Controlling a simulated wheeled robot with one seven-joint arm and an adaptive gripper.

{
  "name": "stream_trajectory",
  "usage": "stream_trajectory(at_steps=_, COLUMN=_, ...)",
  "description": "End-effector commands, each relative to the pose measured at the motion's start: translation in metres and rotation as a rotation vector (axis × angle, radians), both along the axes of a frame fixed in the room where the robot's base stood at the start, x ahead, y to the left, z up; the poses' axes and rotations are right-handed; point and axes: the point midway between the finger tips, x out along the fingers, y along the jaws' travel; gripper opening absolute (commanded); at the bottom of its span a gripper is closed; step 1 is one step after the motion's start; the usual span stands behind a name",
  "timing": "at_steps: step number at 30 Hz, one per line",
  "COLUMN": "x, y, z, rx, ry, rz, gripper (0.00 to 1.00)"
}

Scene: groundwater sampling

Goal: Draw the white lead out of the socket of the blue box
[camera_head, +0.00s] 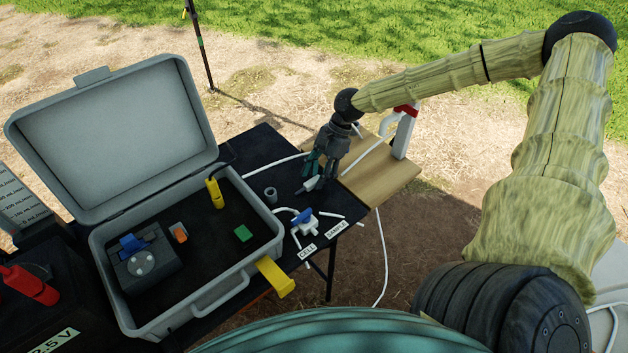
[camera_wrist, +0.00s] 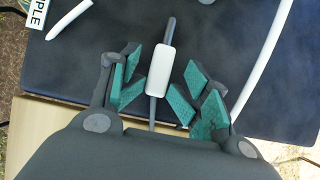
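My gripper (camera_head: 325,175) points down over the dark table. Its teal-padded fingers also show in the wrist view (camera_wrist: 160,92), spread wide apart. A white plug-like piece (camera_wrist: 160,70) with a dark grey tip and a grey stem lies between them, with gaps beside it. It also shows below the fingers in the head view (camera_head: 309,184). I cannot tell whether it belongs to the white lead. No blue box with a socket is clear. Blue shows on a grey device (camera_head: 150,262) in the open case and on a white valve-like part (camera_head: 303,222) on the table.
The open grey case (camera_head: 218,298) stands on the dark table (camera_head: 258,147), left of my gripper. A yellow probe (camera_head: 215,193) stands in it. White tubes lie around the gripper, one at right in the wrist view (camera_wrist: 265,55). A wooden board (camera_head: 382,187) adjoins the table.

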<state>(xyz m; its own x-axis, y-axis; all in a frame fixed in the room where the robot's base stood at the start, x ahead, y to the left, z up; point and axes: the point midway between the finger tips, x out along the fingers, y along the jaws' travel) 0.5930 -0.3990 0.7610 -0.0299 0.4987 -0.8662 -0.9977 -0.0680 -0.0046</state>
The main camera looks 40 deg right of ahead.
Motion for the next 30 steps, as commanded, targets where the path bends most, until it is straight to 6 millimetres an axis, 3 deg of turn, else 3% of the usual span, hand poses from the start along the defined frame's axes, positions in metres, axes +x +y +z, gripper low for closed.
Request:
stream_trajectory(at_steps=18, x=0.001, y=-0.043, z=0.073, rx=0.002, ry=-0.004, rz=-0.003, gripper=0.46)
stream_trajectory(at_steps=30, x=0.000, y=-0.049, z=0.082, rx=0.001, ry=-0.001, rz=-0.002, gripper=0.46)
